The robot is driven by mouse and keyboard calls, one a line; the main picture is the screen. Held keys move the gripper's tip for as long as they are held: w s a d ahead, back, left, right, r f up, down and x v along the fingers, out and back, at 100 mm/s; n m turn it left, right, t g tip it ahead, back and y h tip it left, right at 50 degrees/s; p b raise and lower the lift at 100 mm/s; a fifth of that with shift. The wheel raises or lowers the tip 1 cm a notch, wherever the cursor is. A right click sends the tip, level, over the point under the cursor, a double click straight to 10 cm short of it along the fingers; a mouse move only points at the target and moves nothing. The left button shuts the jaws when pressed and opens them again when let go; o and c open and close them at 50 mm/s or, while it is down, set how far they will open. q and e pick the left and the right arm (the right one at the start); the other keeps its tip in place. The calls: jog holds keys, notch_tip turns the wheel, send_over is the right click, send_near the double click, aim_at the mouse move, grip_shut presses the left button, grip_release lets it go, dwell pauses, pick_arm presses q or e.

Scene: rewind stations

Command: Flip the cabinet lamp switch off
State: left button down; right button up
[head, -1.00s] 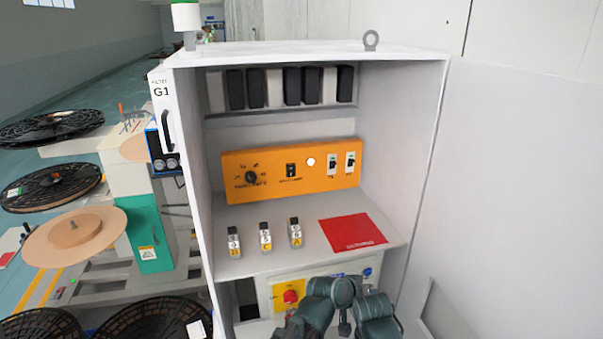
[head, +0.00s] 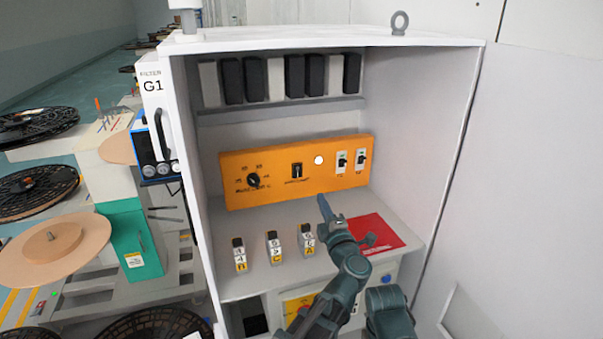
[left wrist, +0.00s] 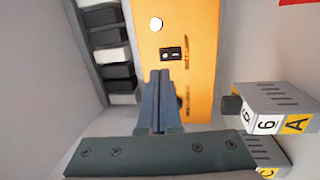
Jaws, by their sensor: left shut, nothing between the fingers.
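The orange control panel (head: 225,182) stands at the back of the open cabinet. A small black switch (head: 297,171) sits mid-panel with a label below it; which way its lever points is too small to tell. A round white lamp (head: 319,160) to its right looks bright. My left gripper (head: 323,198) is shut and empty, in front of the panel, below and right of the switch in the head view. In the left wrist view, its fingertips (left wrist: 160,74) appear just below the black switch (left wrist: 171,54); contact cannot be told. My right gripper does not show.
A rotary knob (head: 253,180) and two white breaker switches (head: 352,160) share the panel. Several labelled blocks (head: 274,246) stand on the shelf, left of a red sheet (head: 385,236). Cabinet walls bound both sides.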

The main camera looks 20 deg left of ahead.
aim_at(297, 169)
pick_arm(q)
jog(key=shift+s+a+f+n+g+y, duration=0.2)
jog(key=shift+a+f+n+g+y, duration=0.1)
jog(key=shift+a+n+g+y, duration=0.3)
jog(key=shift+a, duration=0.1)
jog(key=p+x, duration=0.1)
jog(key=x, duration=1.3)
jog(key=shift+w+r+p, duration=0.1)
jog(key=shift+r+p, duration=0.05)
jog(key=shift+p, duration=0.2)
